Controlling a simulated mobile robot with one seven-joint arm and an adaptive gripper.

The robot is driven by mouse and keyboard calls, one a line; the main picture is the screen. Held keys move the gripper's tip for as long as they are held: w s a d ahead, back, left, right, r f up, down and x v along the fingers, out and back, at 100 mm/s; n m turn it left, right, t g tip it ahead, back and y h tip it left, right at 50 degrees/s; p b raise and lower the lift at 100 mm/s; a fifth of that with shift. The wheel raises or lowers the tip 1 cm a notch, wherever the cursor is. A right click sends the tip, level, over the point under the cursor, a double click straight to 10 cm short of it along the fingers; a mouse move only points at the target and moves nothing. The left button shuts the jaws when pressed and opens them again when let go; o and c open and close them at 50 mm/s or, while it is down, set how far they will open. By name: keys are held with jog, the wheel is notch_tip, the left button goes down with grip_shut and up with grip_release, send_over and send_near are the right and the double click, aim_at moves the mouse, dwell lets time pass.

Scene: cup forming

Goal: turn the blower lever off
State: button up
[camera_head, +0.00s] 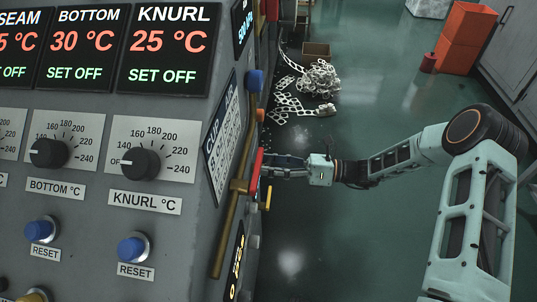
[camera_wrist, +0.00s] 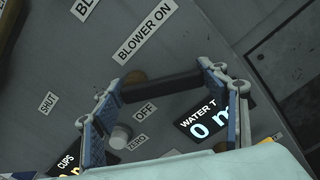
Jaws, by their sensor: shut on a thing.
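My gripper (camera_head: 268,166) reaches from the right to the side panel of the grey machine. A red bar (camera_head: 256,174) stands at its fingertips in the head view. In the wrist view my fingers are spread wide, with a dark bar (camera_wrist: 163,88) spanning between their tips; it appears to be the blower lever, and I am shut on it. A "BLOWER ON" label (camera_wrist: 145,31) is above the bar and an "OFF" label (camera_wrist: 146,111) below it. A brownish round part (camera_wrist: 133,77) shows just behind the bar. The exact finger contact is hard to see.
A brass rail (camera_head: 232,200) with a blue-capped top (camera_head: 254,81) runs along the machine edge. Knobs and blue reset buttons (camera_head: 132,247) fill the front panel. Green floor is clear beneath my arm.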

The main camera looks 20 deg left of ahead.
jog(key=m+p, duration=0.1)
jog(key=m, duration=0.3)
jog(key=f+m+p, duration=0.1)
jog(key=shift+s+d+m+p, duration=0.15)
jog(key=shift+s+m+p, duration=0.2)
jog(key=shift+m, duration=0.05)
jog(key=shift+s+d+f+m+p, duration=0.15)
jog(key=shift+s+m+p, duration=0.2)
jog(key=shift+m, duration=0.7)
jog(key=shift+s+d+f+m+p, duration=0.1)
jog(key=shift+s+f+m+p, duration=0.2)
jog(key=shift+m, duration=0.8)
jog(key=shift+s+d+f+m+p, duration=0.15)
jog(key=shift+m+p, duration=0.25)
jog(key=shift+m, duration=0.65)
jog(key=shift+s+a, duration=0.1)
jog(key=shift+s, duration=0.05)
jog(key=o, duration=1.7)
jog(key=shift+r, duration=0.1)
jog(key=shift+c, duration=0.2)
jog(key=v, duration=1.2)
